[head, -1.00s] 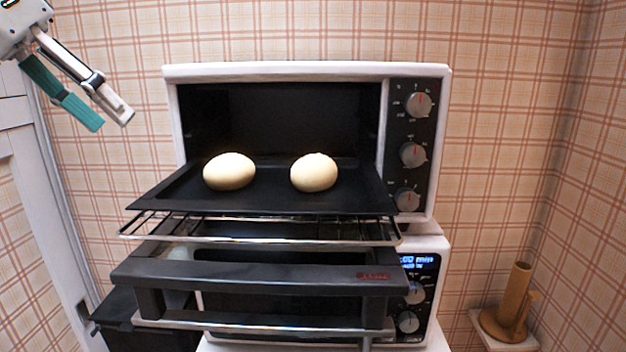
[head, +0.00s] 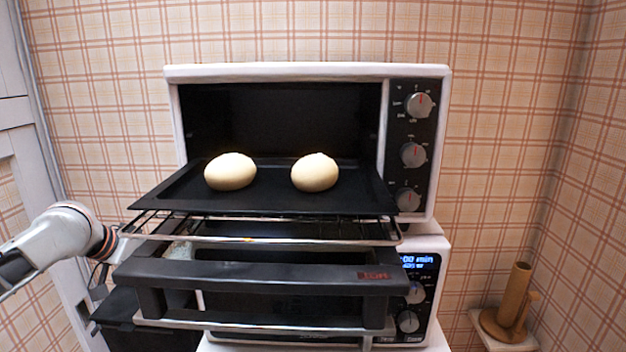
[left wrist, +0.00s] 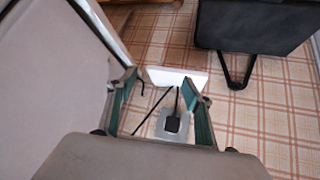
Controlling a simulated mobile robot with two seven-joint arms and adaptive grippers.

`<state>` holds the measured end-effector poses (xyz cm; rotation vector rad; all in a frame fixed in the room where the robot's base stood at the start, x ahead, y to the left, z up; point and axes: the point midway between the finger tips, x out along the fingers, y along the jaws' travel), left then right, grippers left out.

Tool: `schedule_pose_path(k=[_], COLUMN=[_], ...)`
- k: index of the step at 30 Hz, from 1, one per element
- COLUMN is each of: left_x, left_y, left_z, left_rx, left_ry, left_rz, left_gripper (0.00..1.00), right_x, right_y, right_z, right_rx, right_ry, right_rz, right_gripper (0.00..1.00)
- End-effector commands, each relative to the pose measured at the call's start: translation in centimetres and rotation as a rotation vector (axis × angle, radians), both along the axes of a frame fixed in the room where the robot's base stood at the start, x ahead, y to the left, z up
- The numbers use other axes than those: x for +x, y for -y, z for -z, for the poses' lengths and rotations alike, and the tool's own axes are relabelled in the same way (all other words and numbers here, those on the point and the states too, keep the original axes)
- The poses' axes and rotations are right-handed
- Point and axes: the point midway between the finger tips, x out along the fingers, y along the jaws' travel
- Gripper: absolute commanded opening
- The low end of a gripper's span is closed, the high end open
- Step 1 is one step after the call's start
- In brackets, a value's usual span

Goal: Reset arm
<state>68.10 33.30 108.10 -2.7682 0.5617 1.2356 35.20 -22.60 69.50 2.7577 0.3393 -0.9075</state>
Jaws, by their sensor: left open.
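Plaid wall and a grey outlet plate with a black plug (left wrist: 172,122) show beyond the fingers. My right gripper is in neither view.
A white toaster oven (head: 300,72) has a black tray (head: 270,200) pulled out, bearing two pale dough balls (head: 230,172) (head: 314,173). A wire rack (head: 250,240) and open door (head: 250,275) jut out below. A lower appliance (head: 425,335) and wooden holder (head: 517,300) stand below and right.

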Motion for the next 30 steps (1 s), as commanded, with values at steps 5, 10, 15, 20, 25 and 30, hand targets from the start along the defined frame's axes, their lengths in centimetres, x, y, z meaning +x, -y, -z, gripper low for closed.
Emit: schedule_pose_path(k=[5, 10, 15, 20, 25, 30], left_x=[-1.2, -3.3, -6.6, -10.6, -15.7, -21.1], left_y=[-2.2, -4.4, -6.6, -8.6, -10.3, -11.5], left_z=[7.9, 14.3, 20.1, 24.7, 28.9, 31.9], left_rx=[0.067, 0.152, 0.253, 0.359, 0.479, 0.589], left_ry=[0.037, 0.084, 0.128, 0.167, 0.202, 0.233], left_rz=[-0.006, 0.003, 0.036, 0.091, 0.177, 0.288], left_gripper=[0.51, 0.51, 0.51, 0.51, 0.51, 0.51], right_x=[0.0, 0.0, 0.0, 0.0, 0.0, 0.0], right_y=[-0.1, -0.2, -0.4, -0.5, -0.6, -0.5], right_z=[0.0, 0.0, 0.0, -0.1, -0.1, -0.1], right_rx=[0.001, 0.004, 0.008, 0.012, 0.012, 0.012], right_ry=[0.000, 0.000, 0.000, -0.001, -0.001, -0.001], right_rz=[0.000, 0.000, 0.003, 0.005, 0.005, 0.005], right_gripper=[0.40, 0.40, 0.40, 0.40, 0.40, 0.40])
